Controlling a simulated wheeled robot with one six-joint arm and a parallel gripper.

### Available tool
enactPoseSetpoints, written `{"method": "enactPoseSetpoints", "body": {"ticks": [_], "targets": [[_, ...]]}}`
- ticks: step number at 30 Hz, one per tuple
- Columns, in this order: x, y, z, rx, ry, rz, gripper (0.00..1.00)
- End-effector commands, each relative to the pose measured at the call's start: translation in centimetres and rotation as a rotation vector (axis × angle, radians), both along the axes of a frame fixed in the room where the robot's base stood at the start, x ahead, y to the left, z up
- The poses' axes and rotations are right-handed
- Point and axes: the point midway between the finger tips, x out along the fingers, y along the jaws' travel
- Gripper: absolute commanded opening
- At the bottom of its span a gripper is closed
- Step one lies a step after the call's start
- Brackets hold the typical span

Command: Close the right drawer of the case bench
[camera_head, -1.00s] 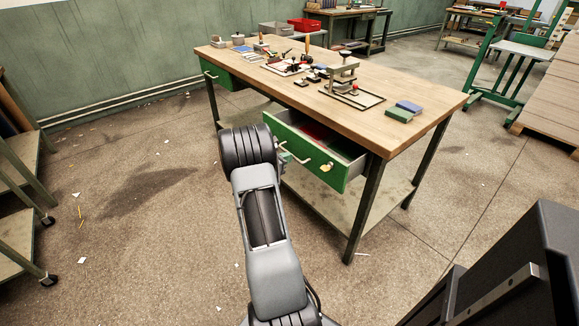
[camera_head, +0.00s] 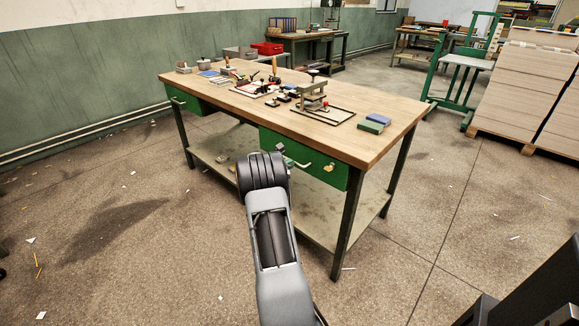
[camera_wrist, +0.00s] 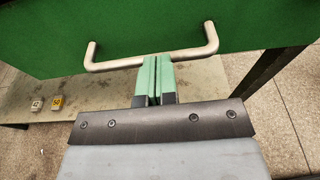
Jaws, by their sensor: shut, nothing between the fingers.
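The case bench (camera_head: 400,112) has a wooden top and green drawers. Its right drawer (camera_head: 318,166) has a green front, which now looks flush with the bench frame, with no drawer inside showing. In the wrist view the green drawer front (camera_wrist: 150,25) fills the top, with a metal bar handle (camera_wrist: 190,52) across it. My gripper (camera_wrist: 154,62) is shut and empty, its green fingertips at the handle bar; I cannot tell whether they touch it. In the head view my arm hides most of the gripper. The left drawer (camera_head: 183,100) looks closed.
Tools, a small press (camera_head: 312,95) and green and blue blocks (camera_head: 373,124) are on the bench top. A lower shelf (camera_head: 330,222) runs under the drawers. Stacked board (camera_head: 520,85) and a green frame stand at the right. The floor in front is mostly clear.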

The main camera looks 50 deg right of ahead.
Motion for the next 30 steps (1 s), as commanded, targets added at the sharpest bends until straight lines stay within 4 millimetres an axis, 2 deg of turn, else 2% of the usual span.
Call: {"method": "enactPoseSetpoints", "body": {"ticks": [1, 8, 13, 17, 24, 30], "targets": [[-0.1, -0.5, 0.4, -0.008, -0.004, -0.001, 0.0], [-0.3, -0.7, 0.6, -0.01, -0.004, -0.005, 0.0], [-0.4, 0.0, 0.8, -0.011, -0.004, -0.007, 0.0], [-0.1, 2.3, 1.2, -0.009, -0.003, -0.001, 0.0], [0.4, 7.5, 2.0, -0.005, -0.002, 0.004, 0.0], [0.6, 10.9, 2.6, -0.005, -0.002, 0.001, 0.0]]}}
